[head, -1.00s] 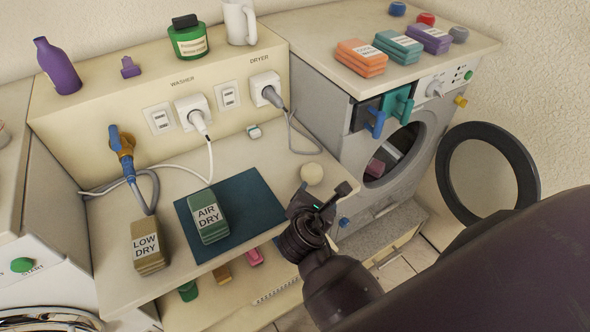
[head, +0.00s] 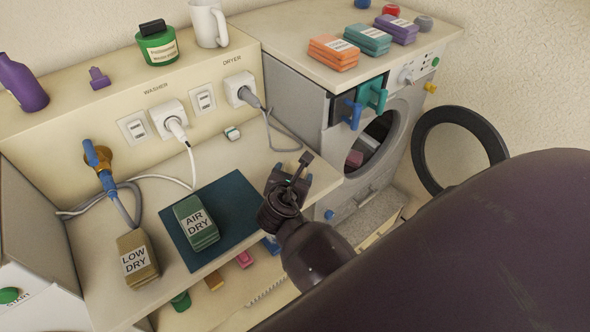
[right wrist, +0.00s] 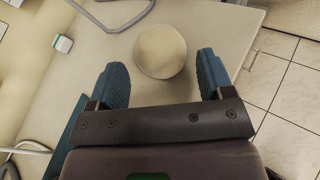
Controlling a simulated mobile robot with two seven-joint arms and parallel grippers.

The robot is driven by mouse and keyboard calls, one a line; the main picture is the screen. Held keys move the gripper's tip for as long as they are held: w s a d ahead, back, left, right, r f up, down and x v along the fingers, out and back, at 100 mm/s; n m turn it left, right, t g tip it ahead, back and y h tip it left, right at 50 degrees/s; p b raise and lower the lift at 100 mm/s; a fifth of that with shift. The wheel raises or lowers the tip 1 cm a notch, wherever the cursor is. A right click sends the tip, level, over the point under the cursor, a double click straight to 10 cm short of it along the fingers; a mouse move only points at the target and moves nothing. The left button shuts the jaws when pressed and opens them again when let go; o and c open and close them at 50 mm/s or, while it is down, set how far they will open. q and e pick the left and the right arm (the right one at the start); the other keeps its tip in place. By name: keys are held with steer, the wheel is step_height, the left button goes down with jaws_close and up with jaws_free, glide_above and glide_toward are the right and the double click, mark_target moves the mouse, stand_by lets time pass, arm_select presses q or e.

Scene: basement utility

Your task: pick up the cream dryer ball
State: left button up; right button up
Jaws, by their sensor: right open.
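The cream dryer ball (right wrist: 160,51) rests on the beige counter near its edge in the right wrist view. My right gripper (right wrist: 164,75) is open, with one blue-padded finger on each side of the ball's near part. I cannot tell whether either finger touches it; gaps show on both sides. In the head view my right gripper (head: 290,174) is over the right end of the counter (head: 250,158), and it hides the ball. My left gripper is not in view.
A dark teal mat (head: 238,205) holds the green AIR DRY stack (head: 196,223), left of the gripper. The LOW DRY stack (head: 137,258) stands further left. A grey cord (head: 275,130) lies behind. The dryer (head: 340,150) stands to the right with its round door (head: 420,150) open.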

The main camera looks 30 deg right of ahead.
mark_target(295, 170)
steer(key=x, duration=0.4)
steer(key=shift+w+f, duration=0.1)
steer(key=shift+f, duration=0.2)
steer(key=c, duration=0.7)
